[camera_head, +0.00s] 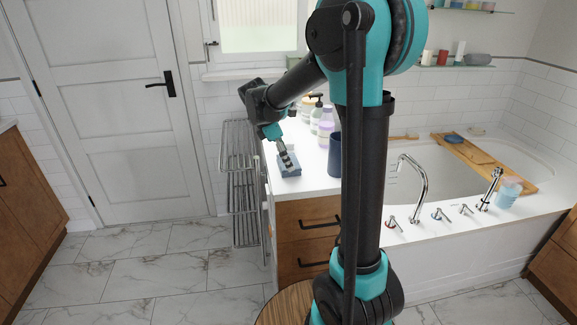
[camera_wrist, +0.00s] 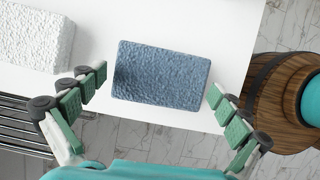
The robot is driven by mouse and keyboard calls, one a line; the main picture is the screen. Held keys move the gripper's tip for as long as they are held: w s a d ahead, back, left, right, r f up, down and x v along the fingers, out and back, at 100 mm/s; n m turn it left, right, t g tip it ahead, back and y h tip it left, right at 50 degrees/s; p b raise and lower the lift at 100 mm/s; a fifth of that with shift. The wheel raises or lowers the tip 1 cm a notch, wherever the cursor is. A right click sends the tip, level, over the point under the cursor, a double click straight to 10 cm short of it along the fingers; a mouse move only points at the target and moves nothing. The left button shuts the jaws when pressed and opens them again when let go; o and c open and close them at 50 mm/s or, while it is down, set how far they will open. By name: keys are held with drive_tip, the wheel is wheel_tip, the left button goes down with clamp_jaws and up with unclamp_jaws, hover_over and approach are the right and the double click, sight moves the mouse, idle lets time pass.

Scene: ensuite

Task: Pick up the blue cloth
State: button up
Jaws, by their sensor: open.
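The blue cloth (camera_wrist: 161,75) is a folded, textured rectangle lying flat on the white counter top (camera_wrist: 225,25), near its edge, in the wrist view. In the head view the blue cloth (camera_head: 289,170) lies at the counter's left front corner, partly hidden by my gripper. My gripper (camera_wrist: 156,96) is open, with one finger to the left of the cloth and one to the right. No contact with the cloth is visible. In the head view my gripper (camera_head: 287,160) is over the cloth, pointing down. Its height above the cloth is hard to tell.
A white folded cloth (camera_wrist: 35,36) lies left of the blue one. A metal rack (camera_head: 240,185) stands beside the counter. Bottles (camera_head: 322,120) and a dark blue cup (camera_head: 335,155) stand further along the counter.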

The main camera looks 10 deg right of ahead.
drive_tip(key=c, duration=0.8)
drive_tip(key=shift+r, duration=0.15)
